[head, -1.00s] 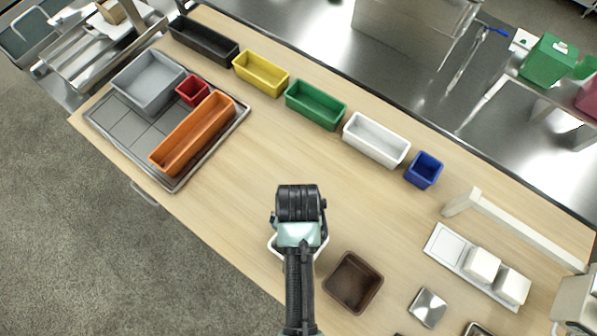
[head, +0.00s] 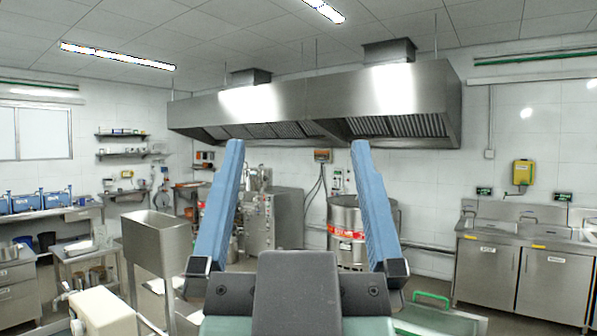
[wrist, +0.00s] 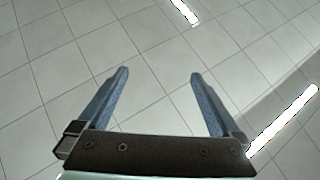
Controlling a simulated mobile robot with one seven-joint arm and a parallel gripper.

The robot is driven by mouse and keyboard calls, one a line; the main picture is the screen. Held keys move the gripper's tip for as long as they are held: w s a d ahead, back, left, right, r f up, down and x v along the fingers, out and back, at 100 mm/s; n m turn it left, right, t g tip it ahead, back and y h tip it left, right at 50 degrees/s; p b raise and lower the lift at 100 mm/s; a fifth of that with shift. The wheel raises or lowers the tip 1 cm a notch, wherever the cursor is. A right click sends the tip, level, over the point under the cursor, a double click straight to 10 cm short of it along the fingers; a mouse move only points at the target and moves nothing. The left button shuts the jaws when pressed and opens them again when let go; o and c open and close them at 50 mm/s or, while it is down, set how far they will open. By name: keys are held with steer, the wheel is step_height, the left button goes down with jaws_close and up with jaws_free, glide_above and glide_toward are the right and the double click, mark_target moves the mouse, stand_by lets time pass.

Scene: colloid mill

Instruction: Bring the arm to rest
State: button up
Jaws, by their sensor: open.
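My gripper (head: 298,143) stands large in the lower middle of the head view, with its two blue fingers pointing up. The fingers are wide apart and nothing is between them. In the wrist view my gripper (wrist: 158,73) is also open and empty, with only the ceiling (wrist: 160,40) and its lights behind the fingers. The worktop with its bins is out of the head view now.
A steel extractor hood (head: 310,105) hangs on the back wall. Below it stand a steel machine (head: 272,215) and a round steel vessel (head: 345,235). A tall steel hopper (head: 157,240) is at left and steel cabinets (head: 530,270) are at right.

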steer(key=shift+s+r+t, duration=0.6)
steer(key=shift+s+r, duration=0.6)
step_height(320, 180, down, 7)
steer(key=b, duration=0.6)
steer(key=shift+r, duration=0.15)
